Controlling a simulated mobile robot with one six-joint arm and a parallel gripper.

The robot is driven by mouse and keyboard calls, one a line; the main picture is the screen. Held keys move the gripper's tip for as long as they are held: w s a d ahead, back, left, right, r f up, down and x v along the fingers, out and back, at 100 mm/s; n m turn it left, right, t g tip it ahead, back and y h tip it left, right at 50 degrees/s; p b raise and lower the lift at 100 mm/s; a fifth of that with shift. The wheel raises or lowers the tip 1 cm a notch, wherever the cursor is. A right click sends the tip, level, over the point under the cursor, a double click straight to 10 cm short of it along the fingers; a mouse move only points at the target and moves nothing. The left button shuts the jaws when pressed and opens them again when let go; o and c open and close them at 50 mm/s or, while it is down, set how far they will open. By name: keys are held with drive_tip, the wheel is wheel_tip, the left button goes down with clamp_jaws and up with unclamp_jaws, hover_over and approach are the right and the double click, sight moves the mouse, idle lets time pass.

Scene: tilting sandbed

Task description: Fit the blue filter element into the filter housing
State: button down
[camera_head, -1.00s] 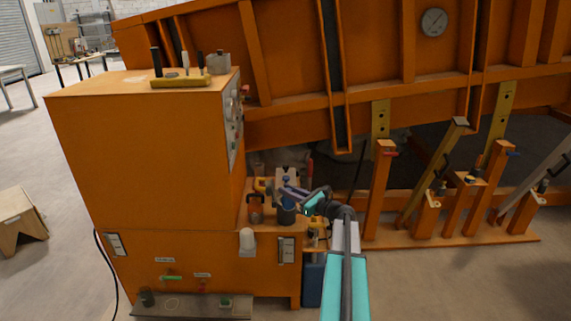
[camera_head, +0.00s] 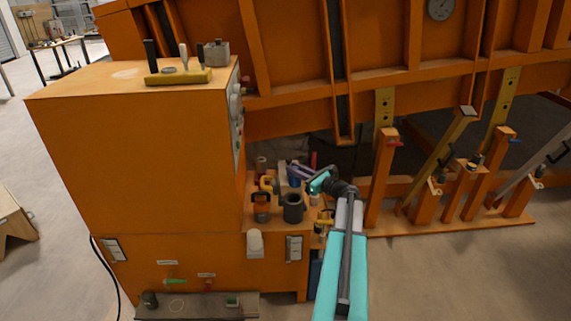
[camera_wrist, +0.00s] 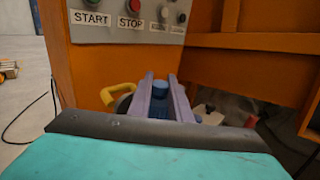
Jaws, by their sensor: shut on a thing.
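The blue filter element (camera_head: 294,182) is held between the purple-grey fingers of my gripper (camera_head: 298,172), which is shut on it. In the wrist view the rounded blue top of the element (camera_wrist: 160,88) shows between the two fingers (camera_wrist: 161,82). The dark grey, open-topped cylinder that looks like the filter housing (camera_head: 293,208) stands on the orange ledge, just below the element in the head view. The element appears apart from the housing, behind or above its rim. Its lower end is hard to make out. The housing cannot be made out in the wrist view.
An orange-and-grey object (camera_head: 261,208) stands left of the housing, with a yellow handle (camera_wrist: 118,96) nearby. The orange cabinet (camera_head: 140,150) rises to the left, its START and STOP panel (camera_wrist: 125,18) facing the ledge. Orange posts (camera_head: 380,190) stand to the right.

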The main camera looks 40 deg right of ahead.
sight(294, 180)
drive_tip(key=shift+w+r, duration=0.1)
drive_tip(key=shift+w, duration=0.35)
drive_tip(key=shift+f+b, duration=1.6)
drive_tip(key=shift+f, duration=1.3)
drive_tip(key=shift+f+b, duration=1.9)
drive_tip(key=shift+f, duration=1.7)
idle(1.0)
